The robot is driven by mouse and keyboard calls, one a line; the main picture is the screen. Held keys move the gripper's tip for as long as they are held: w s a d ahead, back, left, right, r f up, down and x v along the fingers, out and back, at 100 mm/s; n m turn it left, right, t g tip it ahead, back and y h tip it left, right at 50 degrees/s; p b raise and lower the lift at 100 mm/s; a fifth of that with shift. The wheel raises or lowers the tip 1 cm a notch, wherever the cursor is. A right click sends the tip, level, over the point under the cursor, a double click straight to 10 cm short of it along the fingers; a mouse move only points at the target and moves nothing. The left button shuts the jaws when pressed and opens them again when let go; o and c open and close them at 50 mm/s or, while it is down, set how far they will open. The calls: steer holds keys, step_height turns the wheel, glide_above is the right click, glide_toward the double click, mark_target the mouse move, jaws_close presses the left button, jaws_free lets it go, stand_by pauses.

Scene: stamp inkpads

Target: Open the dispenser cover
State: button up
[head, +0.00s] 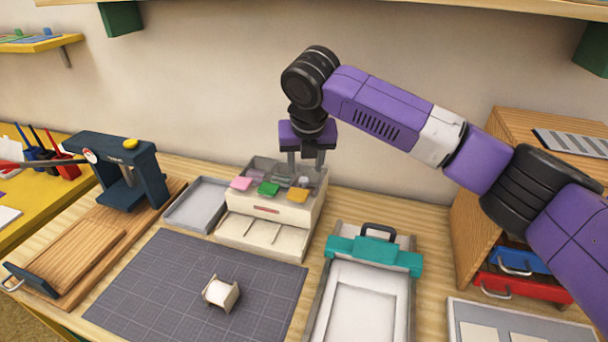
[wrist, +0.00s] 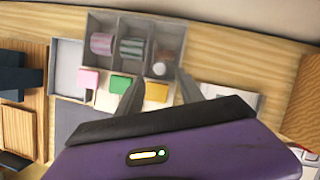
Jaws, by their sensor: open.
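The dispenser (head: 290,212) is a cream box with three open-looking compartments and a sloped, slotted front, on the bench below the wall. Pink (head: 241,184), green (head: 268,189) and yellow (head: 299,195) tabs lie along its front top edge. In the wrist view its compartments (wrist: 116,27) hold a pinkish roll, a greenish roll and, at right, a brown and white item. I cannot make out a separate cover. My gripper (head: 306,163) points down over the right part of the dispenser. In the wrist view its open fingers (wrist: 161,93) straddle the yellow tab, with nothing held; contact is unclear.
A grey tray (head: 196,205) sits left of the dispenser, beside a dark press (head: 120,172). A small cream object (head: 221,293) stands on the dark cutting mat (head: 160,285). A teal-clamped frame (head: 374,254) stands at right, near a wooden cabinet (head: 470,215).

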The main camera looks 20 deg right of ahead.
mark_target(304, 179)
steer(key=shift+x, duration=2.65)
jaws_close()
